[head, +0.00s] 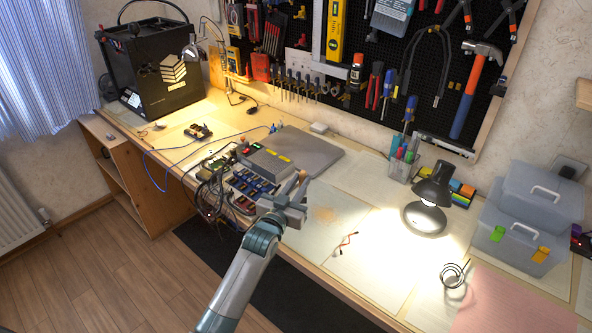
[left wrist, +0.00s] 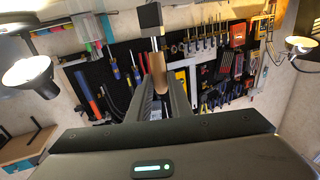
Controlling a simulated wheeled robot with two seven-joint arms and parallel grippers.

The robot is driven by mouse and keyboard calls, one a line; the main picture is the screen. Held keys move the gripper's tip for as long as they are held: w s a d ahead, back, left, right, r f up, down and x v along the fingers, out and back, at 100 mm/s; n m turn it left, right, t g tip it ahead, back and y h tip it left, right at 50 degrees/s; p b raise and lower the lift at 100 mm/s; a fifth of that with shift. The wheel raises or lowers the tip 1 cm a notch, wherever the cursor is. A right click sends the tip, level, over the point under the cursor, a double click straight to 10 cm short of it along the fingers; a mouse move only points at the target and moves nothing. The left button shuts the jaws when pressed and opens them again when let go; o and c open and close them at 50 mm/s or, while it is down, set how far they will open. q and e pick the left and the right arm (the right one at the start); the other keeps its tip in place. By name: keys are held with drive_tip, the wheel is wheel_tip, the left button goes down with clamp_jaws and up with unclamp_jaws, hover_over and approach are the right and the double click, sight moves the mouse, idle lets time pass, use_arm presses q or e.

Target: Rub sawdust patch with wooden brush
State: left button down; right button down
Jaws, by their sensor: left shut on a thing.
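My left gripper (head: 297,200) is over the front of the workbench, left of the sawdust patch. It is shut on the wooden brush (head: 302,187), of which only a small light-brown part shows in the head view. In the left wrist view the brush's wooden part (left wrist: 158,74) stands between the fingertips of the left gripper (left wrist: 157,88), with a dark block beyond it. The sawdust patch (head: 325,214) is a faint tan smear on a pale sheet on the bench, just right of the gripper. I cannot tell whether the brush touches the bench. My right gripper is not in view.
A grey flat-topped device (head: 300,150) and a tray of small parts (head: 250,185) lie behind and left of the gripper. A thin red-and-black wire (head: 345,243) lies right of the patch. A lit desk lamp (head: 430,195) stands further right. A pegboard of tools (head: 400,70) is behind.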

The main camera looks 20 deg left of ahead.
use_arm(q)
drive_tip(key=w+a, duration=0.2)
drive_tip(key=w, duration=0.1)
drive_tip(key=w+a, duration=0.1)
drive_tip(key=w, duration=0.1)
drive_tip(key=shift+r, duration=0.35)
drive_tip(key=shift+d, duration=0.1)
